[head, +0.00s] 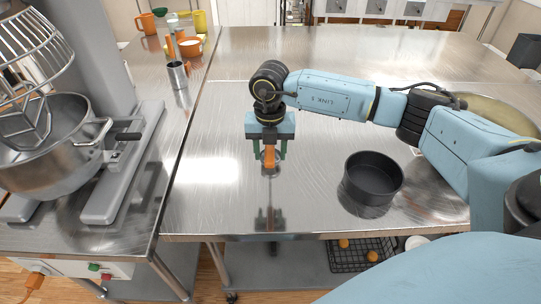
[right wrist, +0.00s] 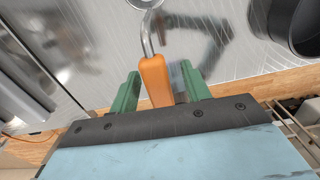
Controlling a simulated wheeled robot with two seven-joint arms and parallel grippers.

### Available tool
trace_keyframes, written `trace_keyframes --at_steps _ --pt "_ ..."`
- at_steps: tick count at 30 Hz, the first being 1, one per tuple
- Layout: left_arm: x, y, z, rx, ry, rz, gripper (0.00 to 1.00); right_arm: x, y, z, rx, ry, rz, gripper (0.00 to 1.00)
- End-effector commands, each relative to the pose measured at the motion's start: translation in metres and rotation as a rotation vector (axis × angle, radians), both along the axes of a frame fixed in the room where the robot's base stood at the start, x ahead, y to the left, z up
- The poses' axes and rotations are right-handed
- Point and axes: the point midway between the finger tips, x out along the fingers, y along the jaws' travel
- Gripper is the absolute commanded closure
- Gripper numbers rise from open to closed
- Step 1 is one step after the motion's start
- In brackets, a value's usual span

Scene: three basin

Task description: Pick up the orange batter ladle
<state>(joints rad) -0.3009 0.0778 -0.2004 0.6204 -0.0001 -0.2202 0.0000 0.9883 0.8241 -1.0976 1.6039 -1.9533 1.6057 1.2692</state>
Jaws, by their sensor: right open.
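The orange batter ladle (head: 269,157) is at the middle of the steel table. In the right wrist view its orange handle (right wrist: 156,80) points toward my gripper, and its metal neck runs to the top edge, where the bowl is cut off. My right gripper (head: 269,152) is open, with its green fingers on either side of the handle. In the right wrist view the fingers (right wrist: 158,88) stand apart from the handle, with a gap on each side. Whether the ladle touches the table is hard to tell. My left gripper is not in view.
A round black pan (head: 373,177) stands right of the gripper. A mixer with a steel bowl (head: 45,150) is on the left table. A metal jug (head: 178,75) and several cups and containers stand behind it. The table's middle back is clear.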

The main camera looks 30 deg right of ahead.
Motion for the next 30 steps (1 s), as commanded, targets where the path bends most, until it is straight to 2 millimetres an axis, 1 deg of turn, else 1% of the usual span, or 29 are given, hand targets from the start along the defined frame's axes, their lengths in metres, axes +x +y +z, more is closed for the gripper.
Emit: trace_keyframes --at_steps 3,9,11,20,21,26,30 --pt "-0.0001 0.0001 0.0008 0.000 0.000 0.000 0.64 0.0001 0.0004 -0.0069 0.001 -0.001 0.000 0.53" --pt "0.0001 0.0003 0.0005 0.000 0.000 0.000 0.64 0.0001 0.0005 -0.0076 0.001 -0.001 0.001 0.53" --pt "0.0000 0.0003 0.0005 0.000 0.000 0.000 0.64 0.0001 0.0005 -0.0076 0.002 -0.001 0.001 0.59" --pt "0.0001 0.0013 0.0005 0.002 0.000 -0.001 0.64 0.0002 0.0007 -0.0073 0.002 -0.001 0.001 0.99" --pt "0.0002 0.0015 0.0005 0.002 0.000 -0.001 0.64 0.0006 0.0007 -0.0068 0.002 -0.002 0.001 1.00" --pt "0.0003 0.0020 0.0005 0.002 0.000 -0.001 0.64 0.0006 0.0007 -0.0066 0.002 -0.002 0.001 1.00" --pt "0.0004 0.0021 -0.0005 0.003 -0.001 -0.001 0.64 0.0012 0.0006 0.0015 0.002 -0.005 0.001 1.00"
